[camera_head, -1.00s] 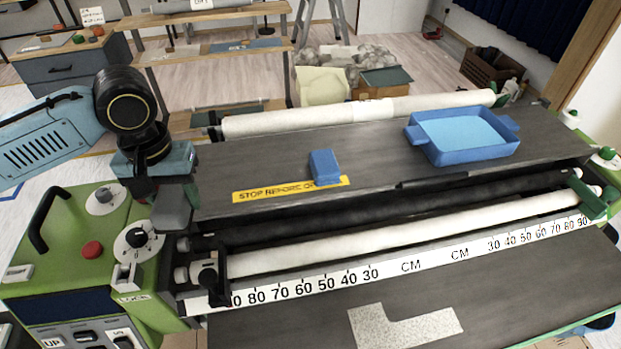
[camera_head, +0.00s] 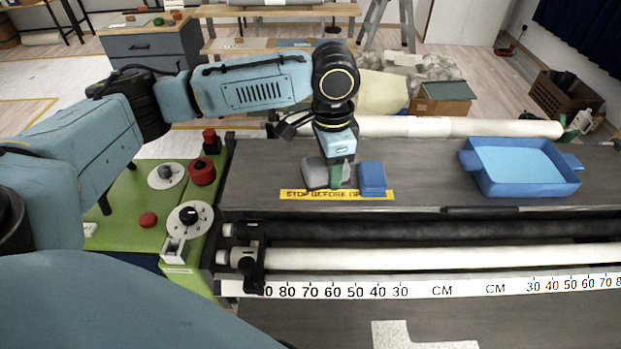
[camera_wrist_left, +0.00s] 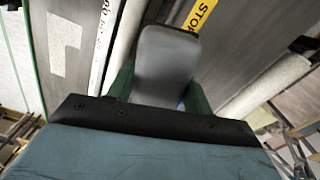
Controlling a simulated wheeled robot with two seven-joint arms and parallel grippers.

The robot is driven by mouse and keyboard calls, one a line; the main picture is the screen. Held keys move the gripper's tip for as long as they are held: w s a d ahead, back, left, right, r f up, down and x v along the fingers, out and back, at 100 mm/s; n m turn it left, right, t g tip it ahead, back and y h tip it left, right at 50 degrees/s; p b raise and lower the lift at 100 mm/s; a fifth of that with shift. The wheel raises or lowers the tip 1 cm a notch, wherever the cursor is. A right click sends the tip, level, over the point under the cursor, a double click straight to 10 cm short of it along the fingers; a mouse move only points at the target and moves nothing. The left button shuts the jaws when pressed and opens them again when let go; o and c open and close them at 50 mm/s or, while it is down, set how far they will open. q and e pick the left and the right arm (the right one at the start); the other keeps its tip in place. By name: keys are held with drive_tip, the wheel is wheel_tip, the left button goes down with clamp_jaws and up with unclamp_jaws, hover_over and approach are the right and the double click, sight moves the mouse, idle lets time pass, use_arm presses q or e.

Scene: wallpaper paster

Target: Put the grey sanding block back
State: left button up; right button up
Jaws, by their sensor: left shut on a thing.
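The grey sanding block (camera_head: 315,173) is in my left gripper (camera_head: 337,176), over the dark top shelf of the machine (camera_head: 270,165). In the left wrist view the grey block (camera_wrist_left: 165,62) fills the space between the two green fingers (camera_wrist_left: 160,92), which are shut on it. The block is just behind the yellow warning strip (camera_head: 292,194) in the head view; I cannot tell whether it touches the shelf. A blue block (camera_head: 372,179) stands close to the right of the gripper. My right gripper is not in view.
A blue tray (camera_head: 480,178) stands on the shelf at the right, with clear shelf between it and the blue block. A white roll (camera_head: 450,127) lies behind the shelf. The green control box (camera_head: 130,200) with knobs is at the left. A white roller (camera_head: 450,257) runs in front.

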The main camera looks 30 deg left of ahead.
use_arm(q)
drive_tip(key=m, duration=0.2)
drive_tip(key=a+m+p, duration=0.1)
drive_tip(key=m, duration=0.1)
drive_tip(key=shift+w+r, duration=0.3)
drive_tip(key=shift+w, duration=0.1)
drive_tip(key=a+m+p, duration=0.1)
drive_tip(key=m, duration=0.4)
drive_tip(key=w+a+m+p, duration=0.1)
drive_tip(key=a+m+p, duration=0.1)
drive_tip(key=m, duration=0.4)
drive_tip(key=a+m+p, duration=0.2)
drive_tip(key=m, duration=0.3)
drive_tip(key=shift+w+a+m, duration=0.25)
drive_tip(key=shift+m, duration=0.15)
wheel_tip(320, 180, down, 5)
drive_tip(key=shift+f, duration=0.15)
wheel_tip(320, 180, down, 4)
drive_tip(key=shift+p, duration=0.65)
drive_tip(key=shift+f, duration=0.1)
drive_tip(key=shift+f, duration=0.1)
